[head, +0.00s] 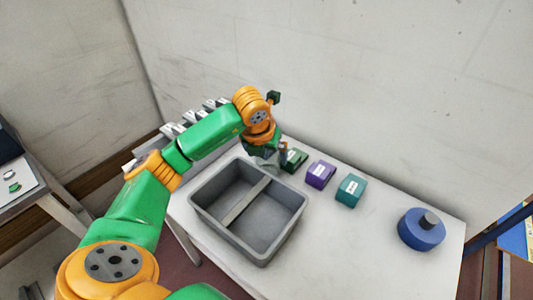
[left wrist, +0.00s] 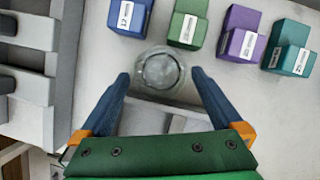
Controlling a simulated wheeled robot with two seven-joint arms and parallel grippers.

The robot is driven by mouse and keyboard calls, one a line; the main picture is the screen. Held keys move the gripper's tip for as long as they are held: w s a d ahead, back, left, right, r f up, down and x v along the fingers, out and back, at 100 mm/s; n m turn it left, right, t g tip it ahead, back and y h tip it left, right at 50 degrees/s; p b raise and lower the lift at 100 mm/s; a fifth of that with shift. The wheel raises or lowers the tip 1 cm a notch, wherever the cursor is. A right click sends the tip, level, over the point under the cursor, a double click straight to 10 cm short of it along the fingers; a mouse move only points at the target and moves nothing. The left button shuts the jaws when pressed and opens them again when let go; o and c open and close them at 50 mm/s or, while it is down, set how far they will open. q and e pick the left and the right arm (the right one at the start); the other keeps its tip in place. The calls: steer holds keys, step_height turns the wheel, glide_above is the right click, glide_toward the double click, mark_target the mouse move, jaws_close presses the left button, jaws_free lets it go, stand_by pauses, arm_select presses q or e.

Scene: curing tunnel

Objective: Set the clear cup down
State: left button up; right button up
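The clear cup (left wrist: 160,71) is see-through and round. In the head view my left gripper (head: 268,157) is over the white table, just behind the grey bin, and the cup shows only faintly there. I cannot tell whether the cup's base touches the table. My right gripper is not in view.
A grey divided bin (head: 282,225) stands in front of the gripper. Blue (left wrist: 130,15), green (left wrist: 187,22), purple (head: 320,174) and teal (head: 350,190) boxes stand in a row behind. A round blue object (head: 421,231) is at the right. The table's front right is clear.

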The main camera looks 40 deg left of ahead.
arm_select(q)
steer(key=shift+r, duration=0.1)
steer(key=p+v, duration=0.1)
steer(key=v, duration=1.1)
steer(key=shift+r+p, duration=0.1)
steer(key=shift+p, duration=0.25)
